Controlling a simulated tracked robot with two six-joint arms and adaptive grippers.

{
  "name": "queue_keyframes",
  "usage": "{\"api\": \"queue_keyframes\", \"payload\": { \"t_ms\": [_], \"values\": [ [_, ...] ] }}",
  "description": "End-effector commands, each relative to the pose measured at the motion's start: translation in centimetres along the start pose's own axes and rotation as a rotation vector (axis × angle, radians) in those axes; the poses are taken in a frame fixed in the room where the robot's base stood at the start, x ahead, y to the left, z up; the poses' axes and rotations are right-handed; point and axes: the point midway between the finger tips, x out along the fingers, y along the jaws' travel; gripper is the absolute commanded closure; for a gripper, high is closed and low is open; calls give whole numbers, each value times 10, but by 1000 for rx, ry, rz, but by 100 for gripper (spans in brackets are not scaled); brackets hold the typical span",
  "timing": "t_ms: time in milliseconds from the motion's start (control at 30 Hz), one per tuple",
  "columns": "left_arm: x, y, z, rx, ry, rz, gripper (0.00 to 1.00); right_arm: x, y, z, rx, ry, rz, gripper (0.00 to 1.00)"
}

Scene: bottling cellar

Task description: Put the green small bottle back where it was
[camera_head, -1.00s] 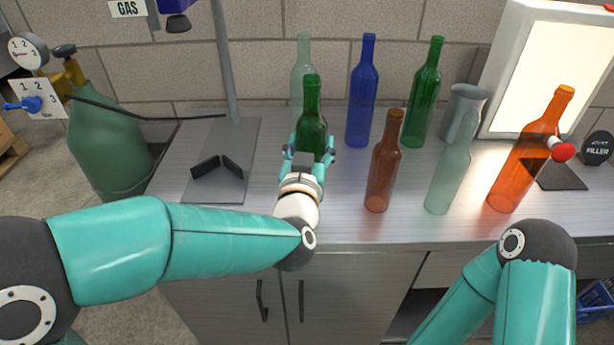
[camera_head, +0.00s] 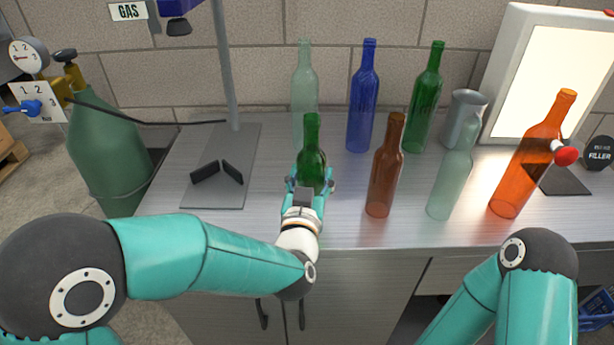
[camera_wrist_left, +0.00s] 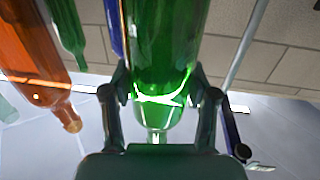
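The green small bottle (camera_head: 312,145) stands upright in my left gripper (camera_head: 311,183), near the front middle of the steel bench (camera_head: 225,228). The fingers are closed around its lower part, one on each side. The fingers hide its base, so I cannot tell whether it touches the bench. In the left wrist view the green bottle (camera_wrist_left: 165,45) fills the space between the fingers of the left gripper (camera_wrist_left: 163,105). My right gripper is out of view; only part of that arm shows at lower right.
A brown bottle (camera_head: 384,175) stands close right of the gripper. Pale (camera_head: 305,85), blue (camera_head: 362,105) and taller green (camera_head: 425,105) bottles stand behind. Another pale bottle (camera_head: 449,185) and an orange bottle (camera_head: 520,175) stand right. A stand (camera_head: 226,165) with a black V-shaped holder is left.

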Motion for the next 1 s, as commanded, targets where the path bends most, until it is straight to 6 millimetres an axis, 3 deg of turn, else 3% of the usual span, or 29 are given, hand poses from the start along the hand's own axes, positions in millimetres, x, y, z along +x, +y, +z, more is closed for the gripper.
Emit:
{"api": "queue_keyframes", "payload": {
  "t_ms": [33, 133, 567, 767, 1000],
  "values": [
    [0, 0, 0, 0, 0, 0, 33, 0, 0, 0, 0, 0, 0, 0],
    [0, 0, 0, 0, -1, 0, 17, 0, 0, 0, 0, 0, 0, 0],
    [-4, 0, 0, 0, -1, 1, 16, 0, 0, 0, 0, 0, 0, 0],
    [-31, 0, 0, 1, -2, 2, 16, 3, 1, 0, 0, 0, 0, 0],
    [-80, 1, -1, 0, 0, 3, 16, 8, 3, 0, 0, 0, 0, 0]
  ]
}}
